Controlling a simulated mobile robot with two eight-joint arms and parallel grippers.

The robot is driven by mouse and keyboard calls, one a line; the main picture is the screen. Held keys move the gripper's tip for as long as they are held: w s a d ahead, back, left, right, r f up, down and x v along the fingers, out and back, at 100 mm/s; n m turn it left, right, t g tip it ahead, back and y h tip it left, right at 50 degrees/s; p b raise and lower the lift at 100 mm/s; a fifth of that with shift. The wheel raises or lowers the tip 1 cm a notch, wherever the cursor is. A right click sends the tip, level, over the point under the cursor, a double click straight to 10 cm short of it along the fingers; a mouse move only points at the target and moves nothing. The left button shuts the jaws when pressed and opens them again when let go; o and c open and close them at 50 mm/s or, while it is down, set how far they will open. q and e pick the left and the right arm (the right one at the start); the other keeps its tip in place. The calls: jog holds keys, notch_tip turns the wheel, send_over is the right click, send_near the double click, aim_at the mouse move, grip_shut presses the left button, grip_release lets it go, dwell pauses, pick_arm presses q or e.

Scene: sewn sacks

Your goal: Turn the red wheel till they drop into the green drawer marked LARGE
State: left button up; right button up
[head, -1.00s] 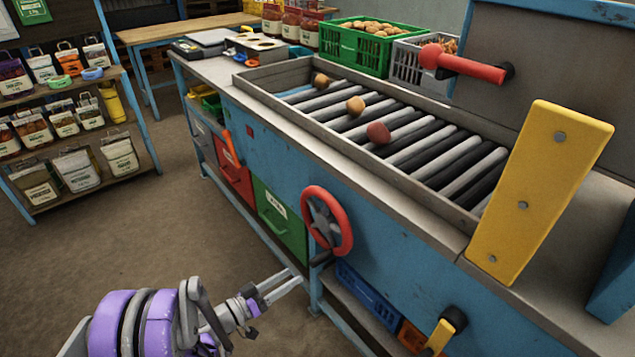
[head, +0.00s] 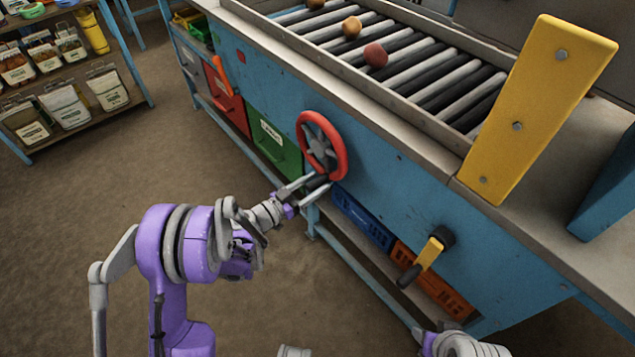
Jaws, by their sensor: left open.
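The red wheel (head: 337,160) is upright on the blue front of the sorting bench, with a dark handle (head: 318,182) low on its rim. My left gripper (head: 315,188) is open, its fingers on either side of that handle; I cannot tell whether they touch it. Three round produce pieces sit on the rollers: a reddish one (head: 375,55), a tan one (head: 351,27) and a brown one (head: 315,3) cut by the top edge. The green drawer (head: 285,153) left of the wheel looks shut; its white label is too small to read. My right gripper (head: 422,336) shows only partly at the bottom edge.
A red drawer (head: 226,97) is left of the green one. A yellow lever (head: 428,255) with a dark grip sticks out right of the wheel. A blue crate (head: 362,220) and an orange crate (head: 432,280) sit below. A yellow plate (head: 540,105) stands at the right.

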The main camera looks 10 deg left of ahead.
pick_arm(q)
jog(key=shift+w+d, duration=0.4)
jog(key=shift+w, duration=0.15)
grip_shut()
dwell(1.1)
